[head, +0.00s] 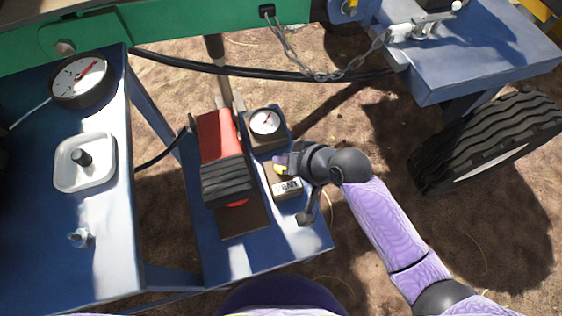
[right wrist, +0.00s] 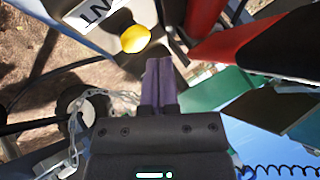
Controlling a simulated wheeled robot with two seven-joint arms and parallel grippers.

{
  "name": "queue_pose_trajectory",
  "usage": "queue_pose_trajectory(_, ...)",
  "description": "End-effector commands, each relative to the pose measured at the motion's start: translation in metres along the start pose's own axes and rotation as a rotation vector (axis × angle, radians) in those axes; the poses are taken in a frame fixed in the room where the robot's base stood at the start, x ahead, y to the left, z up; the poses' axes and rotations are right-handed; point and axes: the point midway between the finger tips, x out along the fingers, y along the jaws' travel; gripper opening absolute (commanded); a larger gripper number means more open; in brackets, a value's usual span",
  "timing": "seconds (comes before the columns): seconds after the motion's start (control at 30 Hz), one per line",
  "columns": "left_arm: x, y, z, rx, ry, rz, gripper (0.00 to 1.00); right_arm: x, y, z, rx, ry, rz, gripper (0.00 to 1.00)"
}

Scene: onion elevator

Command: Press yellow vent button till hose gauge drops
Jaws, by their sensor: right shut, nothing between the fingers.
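The yellow vent button (head: 277,169) is partly hidden by my right gripper (head: 281,160) in the head view. A white label, its lettering partly readable, lies just below it. In the right wrist view the whole yellow button (right wrist: 135,38) shows, ahead and left of the fingertips. My right gripper (right wrist: 160,62) is shut and empty, its purple fingers close by the button; contact cannot be told. A small round white gauge (head: 265,122) stands just behind the button, its red needle pointing up and right. My left gripper is not in view.
A red pedal with a black ribbed pad (head: 227,181) stands left of the button. A larger gauge (head: 80,78) and a white tray (head: 84,162) sit on the blue panel at left. A chain (head: 300,65) hangs behind; a tyre (head: 490,140) stands right.

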Motion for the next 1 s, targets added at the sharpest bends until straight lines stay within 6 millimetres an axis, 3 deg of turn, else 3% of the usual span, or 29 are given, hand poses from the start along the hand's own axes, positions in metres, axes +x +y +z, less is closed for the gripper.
queue_pose_trajectory(0.53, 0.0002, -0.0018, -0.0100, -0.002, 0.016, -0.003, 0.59, 0.0000, 0.0000, 0.0000, 0.000, 0.000, 0.000, 0.00)
queue_pose_trajectory(1.0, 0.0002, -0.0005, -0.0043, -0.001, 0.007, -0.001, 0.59, 0.0003, 0.0002, 0.0002, 0.000, 0.000, 0.000, 0.00)
